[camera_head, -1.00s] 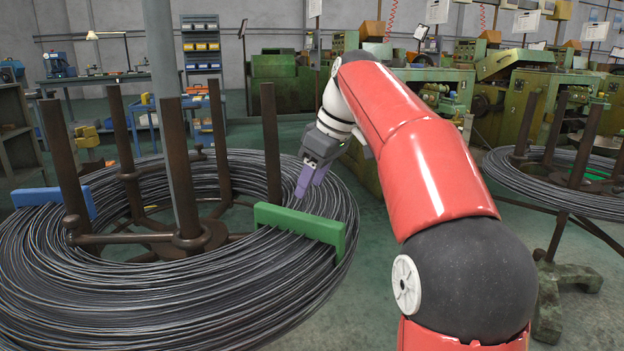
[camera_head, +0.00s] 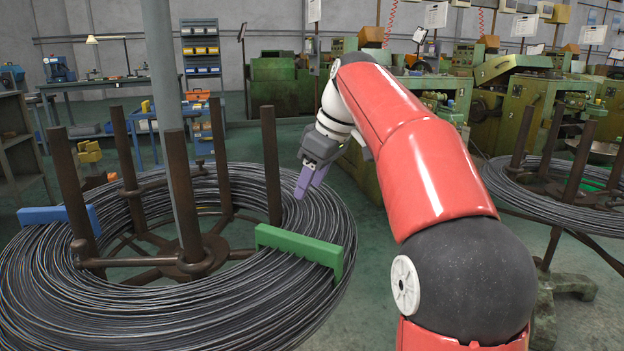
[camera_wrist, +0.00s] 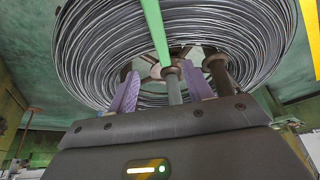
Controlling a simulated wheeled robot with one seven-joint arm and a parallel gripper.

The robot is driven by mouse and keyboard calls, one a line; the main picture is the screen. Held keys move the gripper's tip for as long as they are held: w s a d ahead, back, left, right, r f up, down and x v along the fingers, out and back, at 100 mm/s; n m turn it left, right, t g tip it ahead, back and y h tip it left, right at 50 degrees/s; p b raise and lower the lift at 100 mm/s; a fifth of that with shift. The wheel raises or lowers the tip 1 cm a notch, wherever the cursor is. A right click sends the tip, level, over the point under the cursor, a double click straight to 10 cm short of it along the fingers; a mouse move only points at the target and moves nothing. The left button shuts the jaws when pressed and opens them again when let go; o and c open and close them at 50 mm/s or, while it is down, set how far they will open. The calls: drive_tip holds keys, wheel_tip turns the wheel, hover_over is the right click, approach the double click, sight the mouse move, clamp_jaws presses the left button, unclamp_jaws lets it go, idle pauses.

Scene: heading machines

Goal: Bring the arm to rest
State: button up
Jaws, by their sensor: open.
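My red arm (camera_head: 425,160) reaches forward from the lower right and bends down at its white wrist. In the head view the gap between the fingers is hard to see.
A green block (camera_head: 300,250) and a blue block (camera_head: 58,215) sit over the wire coil. Brown posts (camera_head: 271,165) and a grey pole (camera_head: 182,180) rise from its middle. A second coil (camera_head: 560,208) stands at right. Green machines (camera_head: 530,110) line the back. Floor shows between the coils.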

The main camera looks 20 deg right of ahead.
drive_tip(key=s+a+f+m+t+h, duration=0.1)
drive_tip(key=s+f+m, duration=0.3)
drive_tip(key=s+f, duration=0.6)
drive_tip(key=s+a+f+m+t+h, duration=0.1)
drive_tip(key=s+f+m, duration=0.4)
drive_tip(key=s+f, duration=0.5)
drive_tip(key=s+h, duration=0.1)
drive_tip(key=s, duration=0.5)
drive_tip(key=shift+s, duration=0.4)
drive_tip(key=shift+r, duration=0.1)
